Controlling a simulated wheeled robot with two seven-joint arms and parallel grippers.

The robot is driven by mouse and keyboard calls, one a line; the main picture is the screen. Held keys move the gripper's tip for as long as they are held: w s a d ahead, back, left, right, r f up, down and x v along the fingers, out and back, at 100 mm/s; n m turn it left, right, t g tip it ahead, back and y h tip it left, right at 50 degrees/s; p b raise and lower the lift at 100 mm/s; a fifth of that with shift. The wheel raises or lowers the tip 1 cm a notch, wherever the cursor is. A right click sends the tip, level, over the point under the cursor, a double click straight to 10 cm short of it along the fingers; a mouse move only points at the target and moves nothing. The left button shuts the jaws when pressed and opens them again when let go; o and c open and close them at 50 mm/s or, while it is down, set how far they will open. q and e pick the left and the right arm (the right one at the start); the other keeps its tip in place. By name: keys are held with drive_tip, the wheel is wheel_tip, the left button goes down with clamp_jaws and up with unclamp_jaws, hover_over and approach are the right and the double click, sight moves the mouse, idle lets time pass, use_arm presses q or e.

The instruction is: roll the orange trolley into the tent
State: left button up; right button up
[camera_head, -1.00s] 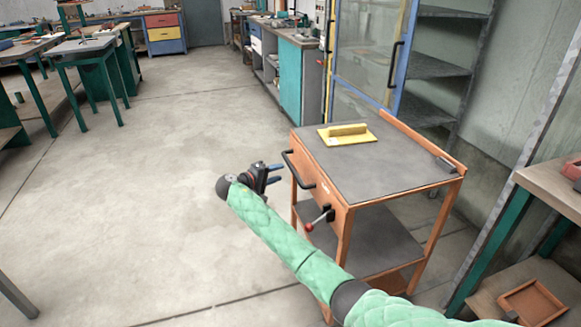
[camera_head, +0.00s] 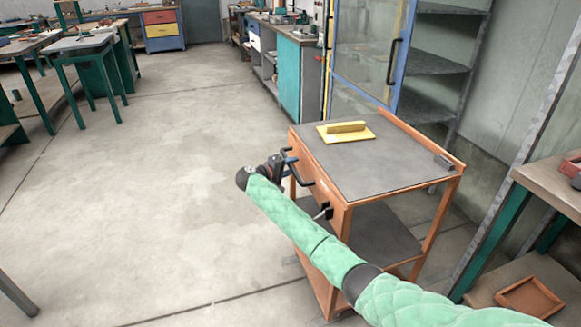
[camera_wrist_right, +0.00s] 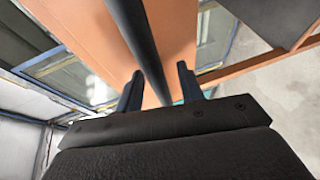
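The orange trolley (camera_head: 385,172) stands right of centre in the head view, with a grey top and a lower shelf. Its dark handle (camera_head: 306,175) is on its left side. My right gripper (camera_head: 286,160) is at this handle, its arm crossing in front of the trolley. In the right wrist view the open fingers (camera_wrist_right: 158,86) are on either side of the dark handle bar (camera_wrist_right: 143,50), with gaps showing beside it. The trolley's orange panel (camera_wrist_right: 85,35) is close behind. My left gripper is out of view. I cannot see a tent.
A yellow float (camera_head: 346,132) lies on the trolley top. A glass-door cabinet (camera_head: 365,50) and metal shelves (camera_head: 435,67) stand behind. A workbench (camera_head: 553,185) is at the right. The floor (camera_head: 150,180) to the left is clear, with benches (camera_head: 95,50) farther back.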

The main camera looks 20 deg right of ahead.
clamp_jaws()
